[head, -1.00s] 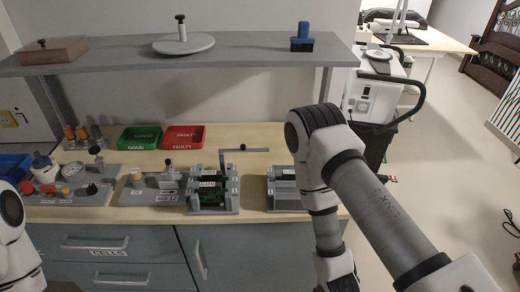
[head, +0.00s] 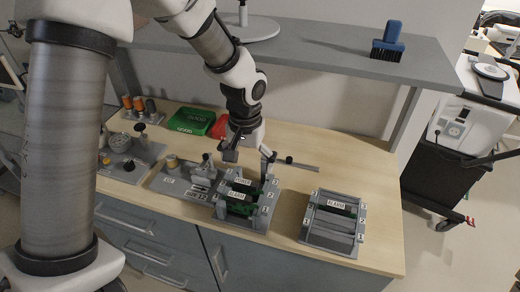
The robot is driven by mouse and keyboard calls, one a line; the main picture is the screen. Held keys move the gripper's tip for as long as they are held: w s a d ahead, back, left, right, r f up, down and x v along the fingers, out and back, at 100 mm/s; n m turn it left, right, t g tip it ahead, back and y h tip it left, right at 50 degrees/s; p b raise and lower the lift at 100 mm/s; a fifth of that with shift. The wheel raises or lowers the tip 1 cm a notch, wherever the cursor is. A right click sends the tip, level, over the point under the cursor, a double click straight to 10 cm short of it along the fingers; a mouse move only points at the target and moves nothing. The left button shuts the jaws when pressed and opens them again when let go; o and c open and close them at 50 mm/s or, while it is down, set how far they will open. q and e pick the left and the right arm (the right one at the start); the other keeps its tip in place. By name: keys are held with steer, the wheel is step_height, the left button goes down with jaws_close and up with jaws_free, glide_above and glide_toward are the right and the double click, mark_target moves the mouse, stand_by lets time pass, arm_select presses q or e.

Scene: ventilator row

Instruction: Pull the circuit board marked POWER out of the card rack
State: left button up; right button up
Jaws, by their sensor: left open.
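The card rack (head: 270,197), a grey frame with numbered slots, stands on the bench and holds green circuit boards. The label on its rear board (head: 243,181) seems to read POWER, but it is small. The front board (head: 236,196) has a label that seems to read ALARM. My left gripper (head: 249,164) is open, pointing down just above the rear part of the rack. Its fingers partly hide the rack's back, and I cannot tell whether they touch the rear board. My right gripper is out of view.
A second grey rack (head: 313,236) with a board labelled ALARM stands to the right. A green tray (head: 191,121) and a red tray (head: 211,131) lie behind. A shelf (head: 330,48) with a blue brush (head: 388,41) overhangs the bench. The bench's right end is clear.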

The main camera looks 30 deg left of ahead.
mark_target(246, 182)
arm_select(q)
steer(key=f, duration=0.1)
steer(key=s+f, duration=0.1)
steer(key=f, duration=0.1)
steer(key=shift+s+d, duration=0.1)
steer(key=shift+s, duration=0.2)
steer(key=f, duration=0.2)
steer(key=w+f, duration=0.1)
steer(key=f, duration=0.1)
steer(key=shift+f+p, duration=0.15)
steer(key=shift+p, duration=0.25)
steer(key=shift+s, duration=0.25)
steer(key=shift+s+r, duration=0.1)
steer(key=shift+r, duration=0.1)
steer(key=c, duration=0.8)
steer(key=o, duration=0.5)
steer(key=c, duration=0.5)
steer(key=shift+o, duration=0.2)
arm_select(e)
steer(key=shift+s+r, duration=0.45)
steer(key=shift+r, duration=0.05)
arm_select(q)
steer(key=shift+r, duration=0.1)
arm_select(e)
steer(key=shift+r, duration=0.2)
